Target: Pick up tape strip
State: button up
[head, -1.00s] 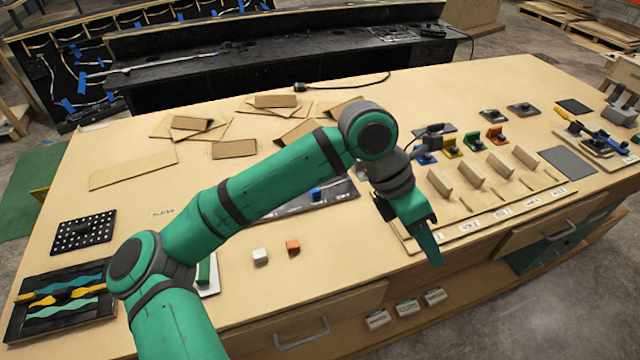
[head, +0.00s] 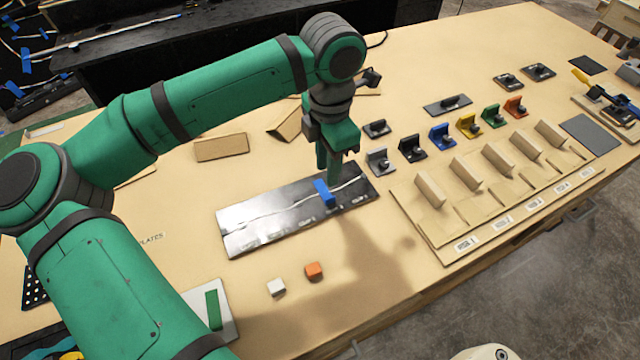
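A dark glossy panel (head: 250,240) lies on the wooden table with a pale, wavy strip (head: 275,212) running along it. A small blue piece (head: 323,194), which looks like the tape strip, sits across the pale strip right of the panel's middle. My gripper (head: 329,178) points down just behind and above the blue piece. Its fingertips look close to the piece, but I cannot tell whether they touch it. The finger gap is too small to judge, and I see nothing held. A green strip (head: 213,309) lies on a white plate at lower left.
Small white (head: 276,287) and orange (head: 313,270) blocks lie in front of the panel. A wooden rack (head: 430,190) with upright slats stands to the right, with several coloured clips behind it, including a blue one (head: 441,136). Table around the two blocks is clear.

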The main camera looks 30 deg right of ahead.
aim_at(329, 197)
jog(key=f, duration=0.2)
jog(key=s+f, duration=0.1)
jog(key=shift+s+d+f, duration=0.1)
jog(key=shift+d+f, duration=0.25)
jog(key=shift+f, duration=0.05)
jog(key=shift+a+f, duration=0.15)
jog(key=shift+f, duration=1.15)
jog(key=shift+a+f, duration=0.1)
jog(key=shift+f, duration=1.2)
jog(key=shift+c, duration=0.7)
grip_shut()
